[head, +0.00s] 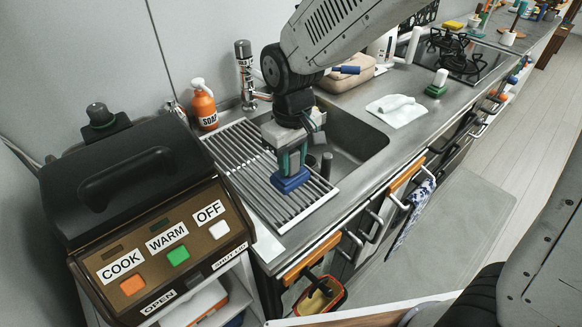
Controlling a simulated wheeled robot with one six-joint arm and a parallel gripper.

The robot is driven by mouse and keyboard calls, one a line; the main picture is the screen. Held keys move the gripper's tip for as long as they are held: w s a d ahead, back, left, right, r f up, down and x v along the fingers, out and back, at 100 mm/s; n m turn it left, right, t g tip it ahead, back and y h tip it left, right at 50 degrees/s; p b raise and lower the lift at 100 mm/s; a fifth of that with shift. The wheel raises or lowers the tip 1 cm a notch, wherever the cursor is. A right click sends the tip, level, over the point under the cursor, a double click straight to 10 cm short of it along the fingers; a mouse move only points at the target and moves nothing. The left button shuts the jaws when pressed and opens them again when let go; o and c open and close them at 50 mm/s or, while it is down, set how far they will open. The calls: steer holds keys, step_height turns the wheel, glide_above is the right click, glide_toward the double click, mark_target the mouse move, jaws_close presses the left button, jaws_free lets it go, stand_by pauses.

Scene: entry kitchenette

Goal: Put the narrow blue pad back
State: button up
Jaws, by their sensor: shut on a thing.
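The blue pad (290,181) is a small blue block at the tips of my gripper (292,166). My gripper points down from the arm and is shut on the pad. The pad is over the slatted drying rack (240,160), near the rack's right part beside the sink basin. I cannot tell whether the pad touches the slats or hangs just above them. The inner faces of the fingers and the pad's top are partly hidden by the gripper.
The sink basin (355,152) and tap (246,75) are beside and behind my gripper. An orange soap bottle (205,108) stands behind the rack. The black cooker (130,180) with labelled buttons is at left. A white cloth (397,110) and a green-based brush (437,85) lie on the right counter.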

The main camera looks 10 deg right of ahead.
mark_target(291, 171)
steer(key=shift+w+a+f, duration=0.1)
steer(key=shift+w+f, duration=0.05)
steer(key=shift+f, duration=0.65)
steer(key=shift+w+f, duration=0.1)
steer(key=shift+f, duration=0.7)
steer(key=shift+f, duration=0.3)
steer(key=o, duration=1)
steer(key=shift+r, duration=0.1)
